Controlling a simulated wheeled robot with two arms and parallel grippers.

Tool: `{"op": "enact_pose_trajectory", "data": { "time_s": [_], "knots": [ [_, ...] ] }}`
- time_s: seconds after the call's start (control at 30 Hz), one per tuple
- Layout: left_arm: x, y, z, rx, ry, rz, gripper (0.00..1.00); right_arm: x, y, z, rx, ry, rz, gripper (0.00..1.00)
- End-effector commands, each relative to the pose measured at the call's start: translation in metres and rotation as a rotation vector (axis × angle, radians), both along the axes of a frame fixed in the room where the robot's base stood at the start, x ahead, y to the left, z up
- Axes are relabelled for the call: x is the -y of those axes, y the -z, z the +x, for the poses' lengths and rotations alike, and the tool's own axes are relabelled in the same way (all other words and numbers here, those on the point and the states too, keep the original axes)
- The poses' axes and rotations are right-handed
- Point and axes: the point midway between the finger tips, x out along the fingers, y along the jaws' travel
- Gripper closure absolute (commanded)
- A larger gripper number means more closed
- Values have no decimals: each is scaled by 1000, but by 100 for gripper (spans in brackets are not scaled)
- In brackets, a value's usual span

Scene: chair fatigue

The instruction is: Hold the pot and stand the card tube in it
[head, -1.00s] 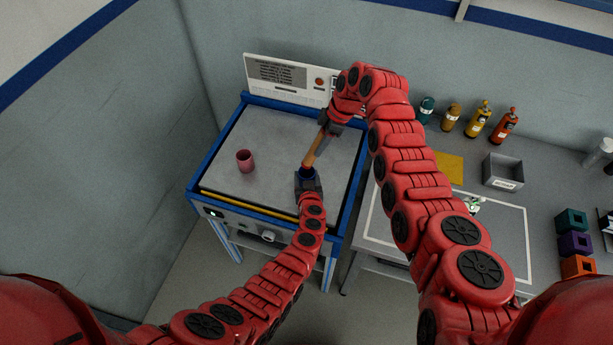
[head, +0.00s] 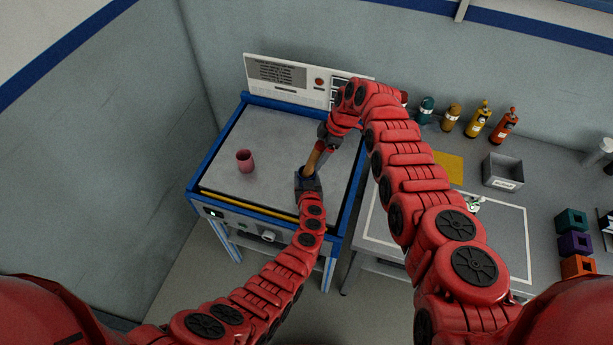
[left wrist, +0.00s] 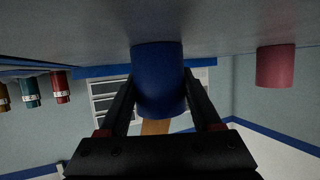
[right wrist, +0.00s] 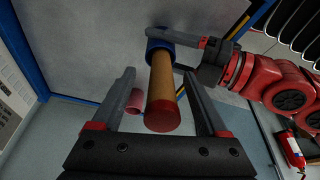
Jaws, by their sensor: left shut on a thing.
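The blue pot (left wrist: 160,85) stands on the grey bench top (head: 270,140). My left gripper (head: 308,182) is shut on it, one finger on each side, and mostly hides it in the head view. The brown card tube (head: 315,157) rises from the pot; the right wrist view shows its lower end inside the pot's mouth (right wrist: 157,33) and its red end (right wrist: 162,117) towards the camera. My right gripper (right wrist: 159,74) is open around the tube's upper end, with a gap on both sides. How far the tube leans is hard to tell.
A pink cup (head: 245,161) stands on the bench top to the left, clear of both grippers. A control panel (head: 290,80) stands along the back edge. On the right-hand table are several bottles (head: 478,118), a grey bin (head: 503,171) and coloured blocks (head: 574,243).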

Motion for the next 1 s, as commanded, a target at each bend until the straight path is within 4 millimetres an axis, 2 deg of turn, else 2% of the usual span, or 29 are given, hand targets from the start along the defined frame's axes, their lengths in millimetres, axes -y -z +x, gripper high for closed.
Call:
{"op": "enact_pose_trajectory", "data": {
  "time_s": [0.27,0.47,0.8,1.0],
  "knots": [
    [0,0,0,0,0,0,91,1,-2,0,-2,-1,0,23],
    [0,0,0,0,0,0,91,8,-19,0,0,0,1,23],
    [0,0,0,0,0,0,91,33,-87,0,2,2,-1,23],
    [0,0,0,0,0,0,91,40,-109,0,1,0,0,23]
  ]
}}
